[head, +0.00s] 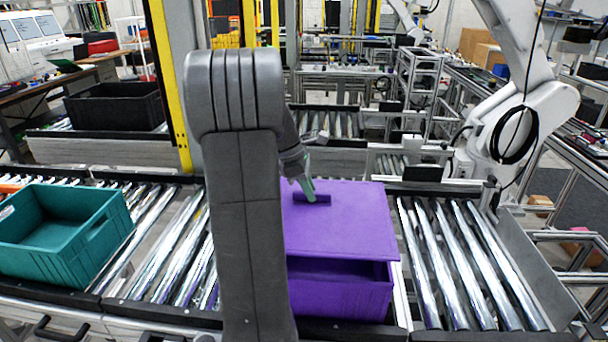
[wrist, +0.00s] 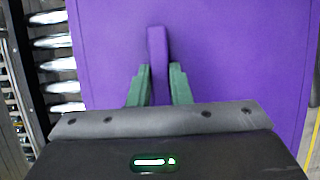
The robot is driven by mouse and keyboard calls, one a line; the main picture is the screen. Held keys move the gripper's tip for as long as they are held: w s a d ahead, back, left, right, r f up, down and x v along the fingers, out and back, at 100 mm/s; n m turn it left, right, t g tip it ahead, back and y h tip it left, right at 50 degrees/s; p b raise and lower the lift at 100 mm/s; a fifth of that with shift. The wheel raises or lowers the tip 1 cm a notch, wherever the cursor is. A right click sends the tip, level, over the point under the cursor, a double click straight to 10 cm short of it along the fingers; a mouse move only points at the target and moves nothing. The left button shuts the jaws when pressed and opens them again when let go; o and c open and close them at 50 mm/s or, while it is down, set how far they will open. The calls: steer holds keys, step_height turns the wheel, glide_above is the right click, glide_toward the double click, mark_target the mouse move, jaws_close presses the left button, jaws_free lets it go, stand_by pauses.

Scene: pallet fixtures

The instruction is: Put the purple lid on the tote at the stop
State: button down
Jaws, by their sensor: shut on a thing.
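The purple lid (head: 345,225) is a flat panel with a raised bar handle (wrist: 157,50) on top. My gripper (head: 308,190) is shut on this handle, with a green finger on each side of it in the wrist view (wrist: 158,82). The lid is over the purple tote (head: 345,298) on the roller conveyor. A dark opening shows between the lid's front edge and the tote's front wall, so the lid is not flush there. My arm hides the left part of the lid and tote. The lid fills most of the wrist view (wrist: 240,60).
A teal open tote (head: 50,255) stands on the rollers at the left. Bare rollers (head: 465,265) lie to the right of the purple tote. A black crate (head: 115,105) sits behind at the left. A white robot arm (head: 520,110) stands at the back right.

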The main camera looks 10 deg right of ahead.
steer(key=shift+w, duration=0.25)
steer(key=shift+s+f, duration=0.15)
steer(key=shift+f, duration=0.5)
step_height(320, 180, down, 3)
steer(key=b, duration=0.3)
steer(key=shift+f, duration=0.2)
steer(key=shift+f+b, duration=0.3)
steer(key=shift+f, duration=0.4)
steer(key=shift+f, duration=0.75)
stand_by(1.1)
steer(key=c, duration=1.3)
jaws_free()
steer(key=shift+o, duration=0.2)
